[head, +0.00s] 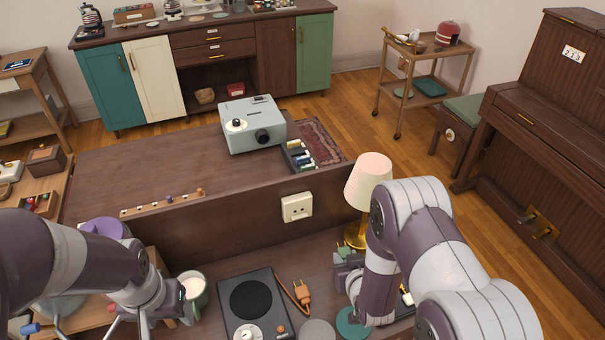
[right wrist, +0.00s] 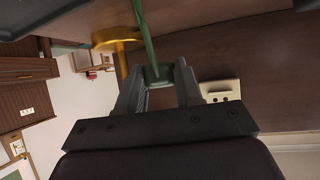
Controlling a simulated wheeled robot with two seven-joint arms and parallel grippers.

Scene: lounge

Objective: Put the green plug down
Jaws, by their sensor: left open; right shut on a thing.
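The green plug (right wrist: 158,74) is between the fingers of my right gripper (right wrist: 160,88) in the right wrist view, with its green cord (right wrist: 146,35) running up from it. In the head view my right gripper (head: 345,265) is beside the lamp base, above the lower tabletop, and is partly hidden by my arm. A bit of green (head: 344,248) shows at its tip.
A white socket (head: 297,207) is on the raised panel. A lamp (head: 369,176) stands close to my right gripper.

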